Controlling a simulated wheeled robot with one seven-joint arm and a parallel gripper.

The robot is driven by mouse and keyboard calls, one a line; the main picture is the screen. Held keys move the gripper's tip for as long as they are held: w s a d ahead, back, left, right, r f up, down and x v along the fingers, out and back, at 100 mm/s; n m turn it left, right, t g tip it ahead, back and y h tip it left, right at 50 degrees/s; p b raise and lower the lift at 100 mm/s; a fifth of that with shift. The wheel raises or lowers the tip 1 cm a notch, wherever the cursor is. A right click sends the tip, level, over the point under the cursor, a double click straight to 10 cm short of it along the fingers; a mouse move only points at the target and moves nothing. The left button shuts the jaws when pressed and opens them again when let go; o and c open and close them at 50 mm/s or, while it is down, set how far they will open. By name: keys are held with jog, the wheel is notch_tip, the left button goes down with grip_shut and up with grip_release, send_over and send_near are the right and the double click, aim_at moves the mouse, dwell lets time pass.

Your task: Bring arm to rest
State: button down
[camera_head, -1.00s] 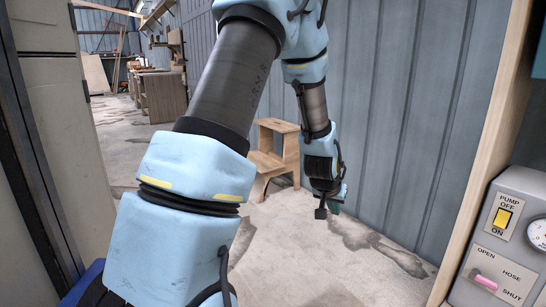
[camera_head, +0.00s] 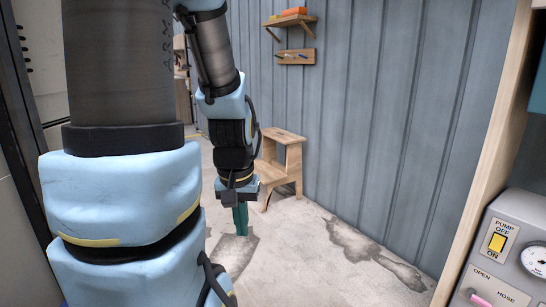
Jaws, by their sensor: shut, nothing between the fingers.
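My arm (camera_head: 118,95) fills the left of the head view, with light blue covers and dark grey links. Its forearm hangs down to my gripper (camera_head: 241,222), which points at the floor. The teal fingers are shut together with nothing between them. The gripper is in the air in front of the concrete floor and appears just left of a wooden step stool. My arm hides much of the left background.
The wooden step stool (camera_head: 284,158) stands by the corrugated wall (camera_head: 385,120). A small shelf (camera_head: 290,20) and peg rack (camera_head: 295,57) hang above it. A grey pump panel (camera_head: 503,255) in a wooden frame is at the right. The floor (camera_head: 300,260) between is clear.

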notch_tip(320, 180, up, 26)
jog(key=p, duration=2.3)
jog(key=shift+p, duration=0.35)
jog(key=c, duration=1.6)
grip_release()
jog(key=shift+f, duration=0.1)
